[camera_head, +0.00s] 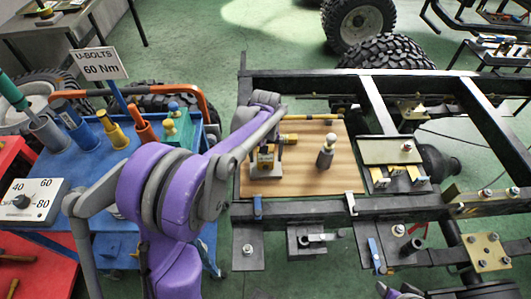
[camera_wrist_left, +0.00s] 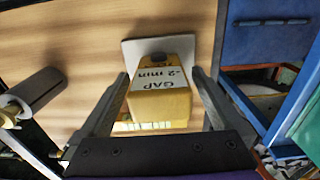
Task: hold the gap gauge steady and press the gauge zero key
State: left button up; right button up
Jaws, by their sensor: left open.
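The gap gauge (camera_wrist_left: 162,88) is a yellow block with a white label reading GAP and 2 min. It sits on a pale square plate (camera_wrist_left: 135,50) on the wooden board. In the head view the gauge (camera_head: 265,160) shows small, partly hidden by my left arm. My left gripper (camera_wrist_left: 160,74) is open, with one finger on each side of the gauge. A gap shows beside each finger near the tips. In the head view my left gripper (camera_head: 268,142) is over the board's left part. I cannot make out the zero key.
The wooden board (camera_head: 300,185) lies on the black chassis frame (camera_head: 420,203). A grey cylindrical tool (camera_head: 325,152) stands on it, right of the gauge. A blue cart (camera_head: 195,143) with tools and a dial box (camera_head: 32,201) is at left. Brackets and clamps line the front rail.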

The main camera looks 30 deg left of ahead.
pick_arm(q)
jog(key=shift+c, duration=0.3)
jog(key=c, duration=1.4)
pick_arm(e)
jog(key=shift+c, duration=0.3)
grip_shut()
dwell(1.0)
